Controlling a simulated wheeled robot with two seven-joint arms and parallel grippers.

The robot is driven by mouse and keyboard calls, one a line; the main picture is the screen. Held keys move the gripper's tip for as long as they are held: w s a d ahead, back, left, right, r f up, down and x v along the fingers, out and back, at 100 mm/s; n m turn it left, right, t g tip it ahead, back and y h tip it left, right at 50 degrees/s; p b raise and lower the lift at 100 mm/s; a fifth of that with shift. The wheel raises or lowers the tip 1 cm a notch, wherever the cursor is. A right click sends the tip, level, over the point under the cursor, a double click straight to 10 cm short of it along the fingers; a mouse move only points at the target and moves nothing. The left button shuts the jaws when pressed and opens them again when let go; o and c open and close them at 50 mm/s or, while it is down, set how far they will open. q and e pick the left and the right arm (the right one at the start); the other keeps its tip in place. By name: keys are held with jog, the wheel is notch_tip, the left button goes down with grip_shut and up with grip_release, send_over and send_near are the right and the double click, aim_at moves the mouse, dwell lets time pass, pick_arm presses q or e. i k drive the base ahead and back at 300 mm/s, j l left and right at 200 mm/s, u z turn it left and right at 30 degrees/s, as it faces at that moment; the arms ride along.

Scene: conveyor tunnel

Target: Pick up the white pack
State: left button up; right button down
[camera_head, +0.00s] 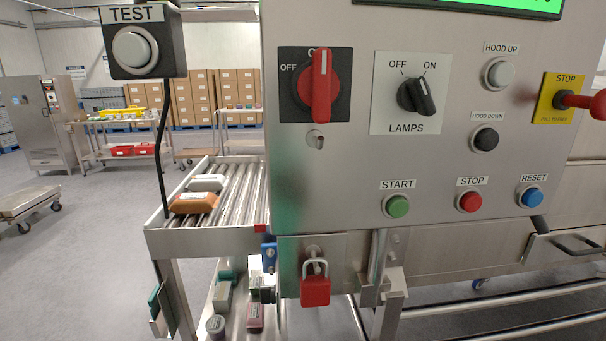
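A white pack (207,182) lies on the roller conveyor (232,205) at the left of the control cabinet. It sits just behind an orange-brown pack (194,203) with a pale top label, which partly overlaps it in this view. Another pale pack (218,168) shows small behind the white one. Neither of my grippers is in view.
The steel control cabinet (350,190) fills the middle and right, with switches and a red padlock (315,290). A TEST button box (142,45) stands on a thin post at the conveyor's left. Several packs lie on a lower shelf (235,322). Floor at left is largely clear.

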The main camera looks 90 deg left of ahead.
aim_at(203, 183)
jog(key=k+j, duration=1.6)
jog(key=j, duration=0.1)
